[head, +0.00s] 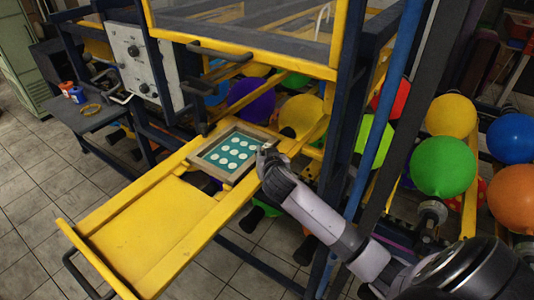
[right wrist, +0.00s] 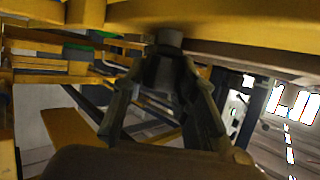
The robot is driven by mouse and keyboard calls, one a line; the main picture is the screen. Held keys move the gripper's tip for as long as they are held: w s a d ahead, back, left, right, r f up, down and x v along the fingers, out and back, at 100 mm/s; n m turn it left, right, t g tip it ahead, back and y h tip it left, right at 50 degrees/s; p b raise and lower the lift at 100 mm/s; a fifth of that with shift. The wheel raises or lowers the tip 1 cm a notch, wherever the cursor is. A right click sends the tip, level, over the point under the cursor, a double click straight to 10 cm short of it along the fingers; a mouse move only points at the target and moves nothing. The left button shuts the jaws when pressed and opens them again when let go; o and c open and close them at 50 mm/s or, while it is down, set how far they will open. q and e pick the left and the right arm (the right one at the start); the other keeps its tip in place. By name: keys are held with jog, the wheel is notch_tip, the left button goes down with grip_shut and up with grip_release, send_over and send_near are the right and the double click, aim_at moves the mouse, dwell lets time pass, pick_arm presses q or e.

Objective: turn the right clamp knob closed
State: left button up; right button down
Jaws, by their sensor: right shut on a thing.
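The right clamp knob (right wrist: 168,39) shows in the right wrist view as a short grey cylinder under the yellow rail (right wrist: 235,20). My right gripper (right wrist: 170,62) is shut on it, with the fingertips at its sides. In the head view my right gripper (head: 267,152) is at the right edge of the yellow sliding tray (head: 150,225), beside the framed printing screen (head: 196,160) with its teal field and white dots. There the gripper hides the knob. How far the knob is turned cannot be told. My left gripper is not in view.
A yellow-framed machine guard (head: 245,42) stands above the tray. Blue posts (head: 385,110) rise close to my right arm. Several colored balloons (head: 442,165) are at the right.

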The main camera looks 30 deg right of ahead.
jog(key=shift+n+t+y, duration=0.4)
jog(key=shift+n+y, duration=0.8)
jog(key=shift+y, duration=0.2)
jog(key=c, duration=1.2)
grip_release()
jog(key=shift+c, duration=0.2)
jog(key=shift+s, duration=0.1)
jog(key=v, duration=1.2)
jog(key=shift+d, duration=0.2)
